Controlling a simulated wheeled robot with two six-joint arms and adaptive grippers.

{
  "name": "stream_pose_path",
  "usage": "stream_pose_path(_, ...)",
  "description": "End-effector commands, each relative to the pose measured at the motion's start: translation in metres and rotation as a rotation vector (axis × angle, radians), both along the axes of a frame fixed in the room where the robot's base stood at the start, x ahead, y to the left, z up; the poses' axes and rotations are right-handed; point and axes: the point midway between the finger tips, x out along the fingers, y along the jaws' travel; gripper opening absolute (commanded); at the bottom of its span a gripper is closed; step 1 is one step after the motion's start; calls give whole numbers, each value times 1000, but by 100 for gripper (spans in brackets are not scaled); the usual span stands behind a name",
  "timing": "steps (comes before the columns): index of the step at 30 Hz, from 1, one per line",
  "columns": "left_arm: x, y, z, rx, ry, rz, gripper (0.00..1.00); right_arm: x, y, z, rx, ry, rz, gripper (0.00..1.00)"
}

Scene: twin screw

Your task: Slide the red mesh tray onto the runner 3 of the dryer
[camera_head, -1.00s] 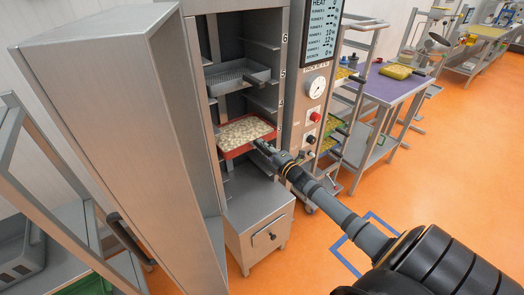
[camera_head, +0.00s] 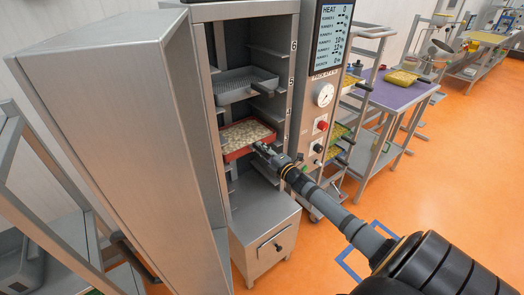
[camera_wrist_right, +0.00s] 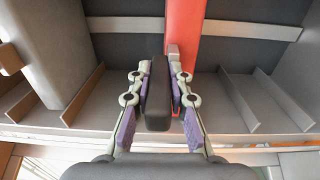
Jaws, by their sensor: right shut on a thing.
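The red mesh tray (camera_head: 236,154), filled with pale pieces, is inside the open dryer (camera_head: 245,12), below the level marked 5. Its red underside also shows in the wrist view (camera_wrist_right: 183,35). My right gripper (camera_head: 263,151) is at the tray's front, shut on its dark handle (camera_wrist_right: 156,100), which stands between the two fingers. The runner under the tray is hard to make out, and I cannot tell how fully the tray rests on it. My left gripper is not in view.
A grey tray (camera_head: 246,88) sits higher in the dryer. The open door (camera_head: 105,130) stands at the left. The control panel (camera_head: 325,85) is close on the right. A drawer unit (camera_head: 268,240) is below. A purple table (camera_head: 398,92) stands further right.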

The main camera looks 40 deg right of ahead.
Motion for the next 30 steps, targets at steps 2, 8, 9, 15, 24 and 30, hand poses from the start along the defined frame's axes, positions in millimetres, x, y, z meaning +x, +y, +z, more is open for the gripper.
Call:
stream_pose_path(2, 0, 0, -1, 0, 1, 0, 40, 1, 1, 2, 0, -5, 3, 0)
stream_pose_path(8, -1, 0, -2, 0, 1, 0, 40, 1, 1, -1, 0, -5, 3, 0)
stream_pose_path(9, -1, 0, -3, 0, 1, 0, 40, 1, 1, -1, 0, -5, 3, 0)
stream_pose_path(15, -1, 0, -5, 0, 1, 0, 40, 1, 1, -4, 0, -5, 3, 0)
stream_pose_path(24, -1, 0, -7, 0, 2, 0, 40, 1, 1, -7, 0, -5, 3, 0)
stream_pose_path(30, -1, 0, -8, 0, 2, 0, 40, 1, 1, -8, 0, -5, 3, 0)
